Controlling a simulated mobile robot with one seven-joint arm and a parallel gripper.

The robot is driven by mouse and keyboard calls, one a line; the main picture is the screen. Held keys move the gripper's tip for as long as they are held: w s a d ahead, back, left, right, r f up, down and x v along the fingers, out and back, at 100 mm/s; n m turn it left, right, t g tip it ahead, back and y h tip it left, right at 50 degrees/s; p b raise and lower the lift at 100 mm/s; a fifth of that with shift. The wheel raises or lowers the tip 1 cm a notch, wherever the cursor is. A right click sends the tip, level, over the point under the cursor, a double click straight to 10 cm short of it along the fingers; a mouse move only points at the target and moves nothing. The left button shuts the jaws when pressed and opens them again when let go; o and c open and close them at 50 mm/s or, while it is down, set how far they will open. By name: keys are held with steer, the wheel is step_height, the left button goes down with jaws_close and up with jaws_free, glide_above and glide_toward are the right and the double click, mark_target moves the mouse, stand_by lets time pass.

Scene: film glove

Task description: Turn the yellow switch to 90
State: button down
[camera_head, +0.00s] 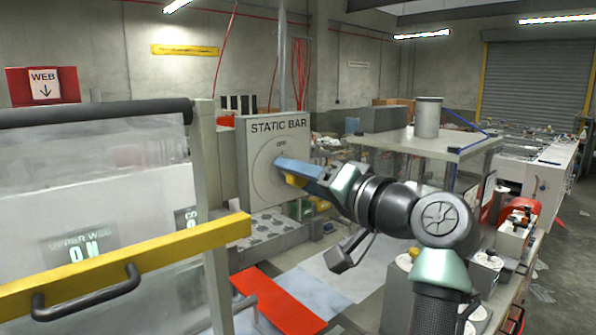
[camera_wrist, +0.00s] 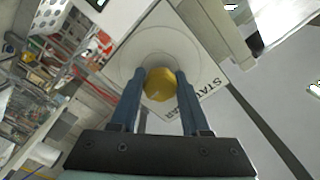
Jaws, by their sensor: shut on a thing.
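The yellow switch (camera_wrist: 159,84) is a round knob on the face of the pale STATIC BAR panel (camera_head: 258,193). In the wrist view it sits between the two blue fingers of my gripper (camera_wrist: 156,92), which is shut on it. In the head view my gripper (camera_head: 282,170) reaches the panel's dial from the right, and only a little yellow (camera_head: 293,181) shows below the blue fingers. The dial's circle and a small mark above it show, but most of the dial is hidden behind the gripper. I cannot read the switch's angle.
A yellow bar (camera_head: 130,266) with a black handle (camera_head: 85,296) crosses the front left, before a clear guard. A red strip (camera_head: 278,301) lies on the bench below the panel. A glass-sided box (camera_head: 425,150) with a grey cylinder (camera_head: 428,117) stands behind my arm at right.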

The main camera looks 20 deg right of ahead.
steer(key=shift+m, duration=0.3)
steer(key=shift+c, duration=1.9)
jaws_free()
steer(key=b+v, duration=0.5)
steer(key=v, duration=0.8)
steer(key=shift+b, duration=0.4)
